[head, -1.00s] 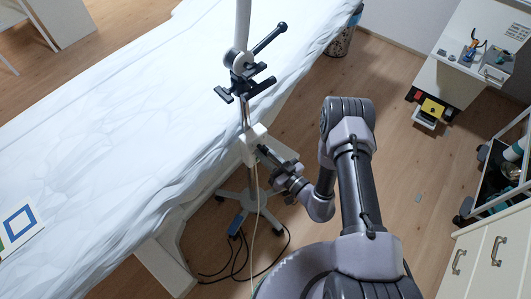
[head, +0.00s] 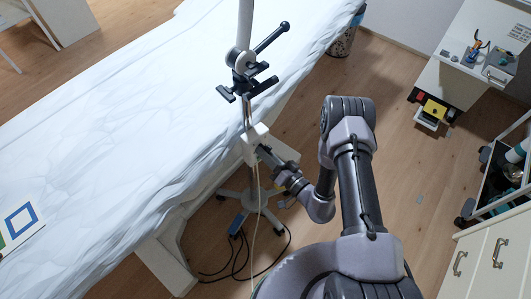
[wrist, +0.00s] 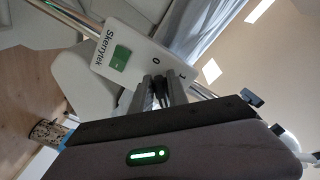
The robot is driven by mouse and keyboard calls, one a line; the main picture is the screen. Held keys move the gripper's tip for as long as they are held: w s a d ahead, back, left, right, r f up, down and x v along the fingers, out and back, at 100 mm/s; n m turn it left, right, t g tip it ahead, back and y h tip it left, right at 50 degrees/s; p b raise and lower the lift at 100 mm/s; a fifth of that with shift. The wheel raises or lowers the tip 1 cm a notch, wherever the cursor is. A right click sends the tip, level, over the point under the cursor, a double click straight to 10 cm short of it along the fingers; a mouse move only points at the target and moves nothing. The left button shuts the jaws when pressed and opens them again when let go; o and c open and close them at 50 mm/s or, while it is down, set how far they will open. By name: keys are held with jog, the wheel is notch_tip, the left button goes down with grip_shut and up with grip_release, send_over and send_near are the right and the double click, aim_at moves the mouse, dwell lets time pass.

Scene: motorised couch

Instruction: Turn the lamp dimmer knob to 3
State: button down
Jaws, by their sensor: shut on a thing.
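The white dimmer box (head: 254,146) is fixed to the lamp pole beside the couch. In the wrist view the box (wrist: 128,32) shows the word "Skerrytek", a green switch (wrist: 120,58) and the printed marks 0 and 1. My gripper (head: 265,153) reaches the box from the right. In the wrist view its fingers (wrist: 160,88) are close together against the box face, shut on the dimmer knob. The knob is mostly hidden between and behind the fingers, so its pointer and present setting cannot be read. A mark 3 is not visible.
The lamp pole (head: 245,28) carries a black clamp with a lever (head: 271,37) above the box. The white-covered couch (head: 130,110) is close on the left. Cables (head: 238,258) and the wheeled stand base (head: 249,205) lie below. A drawer cart stands at the right.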

dwell(0.4)
jog(key=c, duration=1.5)
grip_release()
jog(key=shift+o, duration=0.2)
